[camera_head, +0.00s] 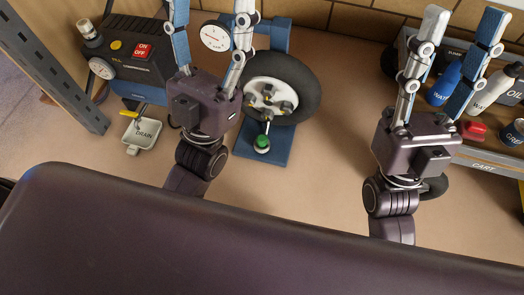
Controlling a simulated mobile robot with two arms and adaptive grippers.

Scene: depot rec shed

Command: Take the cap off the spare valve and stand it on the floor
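A short stem with a green cap-like knob (263,142) stands on the blue base plate (262,158), just below a wheel's hub. I take it for the spare valve, but no label shows. My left gripper (212,12) is open, its two fingers spread, with the fingertips cut off at the top edge. It is up and left of the green knob, apart from it in the picture. My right gripper (466,12) is open and empty in front of the cart, well right of the knob. No loose cap shows on the floor.
The wheel (312,85) stands behind the knob. A round gauge (214,37) shows between my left fingers. A compressor (125,65) and drain tray (142,136) are at left. The cart (487,163) holds bottles and cans. Floor (330,165) between the base plate and my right arm is clear.

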